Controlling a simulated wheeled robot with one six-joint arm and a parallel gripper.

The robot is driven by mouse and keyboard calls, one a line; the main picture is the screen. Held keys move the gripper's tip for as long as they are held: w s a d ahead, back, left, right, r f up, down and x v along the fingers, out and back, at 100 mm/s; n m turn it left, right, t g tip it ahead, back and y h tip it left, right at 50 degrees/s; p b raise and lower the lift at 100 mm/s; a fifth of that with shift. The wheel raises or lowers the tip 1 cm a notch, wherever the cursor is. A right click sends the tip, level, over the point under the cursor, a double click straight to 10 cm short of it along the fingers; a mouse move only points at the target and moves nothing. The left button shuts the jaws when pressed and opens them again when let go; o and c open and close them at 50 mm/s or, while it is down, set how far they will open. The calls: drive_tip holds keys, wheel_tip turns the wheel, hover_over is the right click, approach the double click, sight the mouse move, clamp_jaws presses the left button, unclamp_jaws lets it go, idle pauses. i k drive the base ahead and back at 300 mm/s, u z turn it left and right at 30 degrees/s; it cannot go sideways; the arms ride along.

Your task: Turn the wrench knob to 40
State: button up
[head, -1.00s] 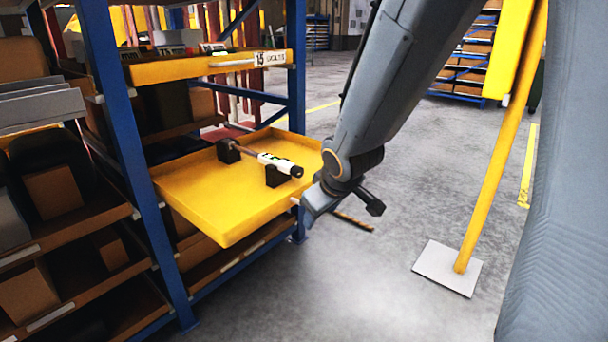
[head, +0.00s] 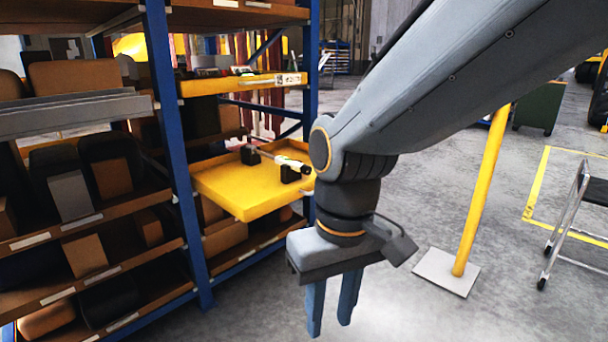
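The wrench (head: 279,161) lies on two black supports in the pulled-out yellow drawer (head: 237,202) of the blue-framed rack. Its white section and dark end point right, toward the drawer's open side. The knob's scale is too small to read. My gripper (head: 331,325) hangs pointing down in front of and to the right of the drawer, apart from it. Its two blue-grey fingers are spread with a gap between them and hold nothing. My arm hides a little of the drawer's right end.
Another yellow drawer (head: 240,85) with a label sits above the open one. Shelves with brown boxes (head: 87,254) fill the left. A yellow post (head: 482,195) on a white base plate stands right of my gripper. A metal-framed cart (head: 570,210) stands at far right.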

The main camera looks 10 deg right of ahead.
sight(306, 170)
drive_tip(key=i, duration=1.15)
drive_tip(key=u, duration=0.55)
